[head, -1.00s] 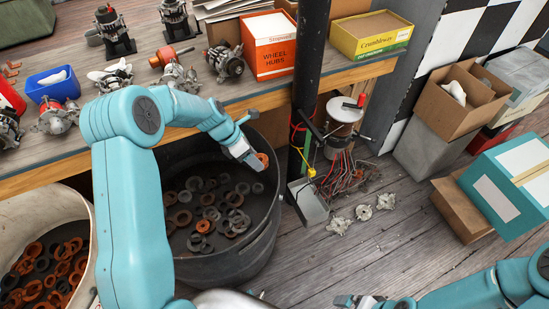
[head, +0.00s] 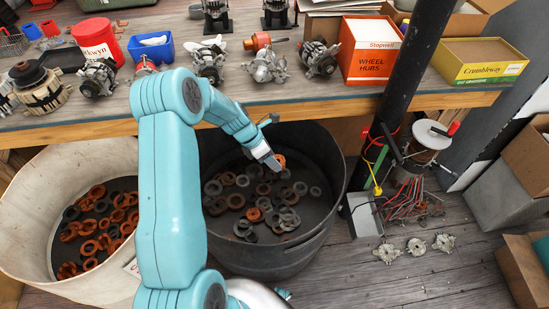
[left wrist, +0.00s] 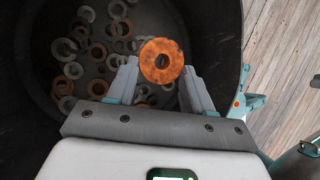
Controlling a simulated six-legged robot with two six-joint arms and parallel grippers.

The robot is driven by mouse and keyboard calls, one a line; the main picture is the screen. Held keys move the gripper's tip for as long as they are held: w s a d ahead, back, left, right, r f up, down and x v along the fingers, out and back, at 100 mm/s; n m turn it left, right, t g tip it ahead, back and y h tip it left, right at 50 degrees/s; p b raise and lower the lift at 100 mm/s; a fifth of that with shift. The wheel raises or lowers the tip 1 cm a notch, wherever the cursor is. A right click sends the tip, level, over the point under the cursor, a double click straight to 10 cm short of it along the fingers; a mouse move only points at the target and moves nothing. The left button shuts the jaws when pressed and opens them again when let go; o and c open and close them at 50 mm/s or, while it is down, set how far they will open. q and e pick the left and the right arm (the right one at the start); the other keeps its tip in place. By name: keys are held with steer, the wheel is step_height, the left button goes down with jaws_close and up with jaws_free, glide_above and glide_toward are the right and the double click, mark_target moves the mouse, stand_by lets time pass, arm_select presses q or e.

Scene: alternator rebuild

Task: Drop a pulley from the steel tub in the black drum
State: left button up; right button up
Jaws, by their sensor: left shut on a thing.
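My left gripper (head: 274,163) is shut on a rusty orange pulley (head: 281,159), a flat ring held at the fingertips. In the left wrist view the pulley (left wrist: 161,46) sits between the two fingers, with its centre hole showing. The gripper holds it over the black drum (head: 333,215), apart from the rings inside. The drum has several grey and rusty rings on its floor. The steel tub (head: 28,180), pale-walled, stands left of the drum and holds several rusty and dark rings. My left arm hides part of both containers. My right gripper is not in view.
A workbench (head: 110,127) with alternator parts, a red tub (head: 98,43) and an orange box (head: 378,52) runs behind the containers. A black post (head: 408,75) stands right of the drum, with wires and a white-topped stand (head: 432,135). Small metal castings (head: 416,246) lie on the floor.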

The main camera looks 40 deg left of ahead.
arm_select(q)
step_height(320, 180, down, 22)
steer(key=b, duration=2)
steer(key=shift+b, duration=0.35)
steer(key=shift+a, duration=0.1)
steer(key=o, duration=1.3)
steer(key=shift+c, duration=0.2)
steer(key=p+v, duration=0.5)
steer(key=v, duration=1.1)
steer(key=shift+p, duration=0.3)
steer(key=shift+s+r, duration=0.1)
steer(key=shift+r, duration=0.05)
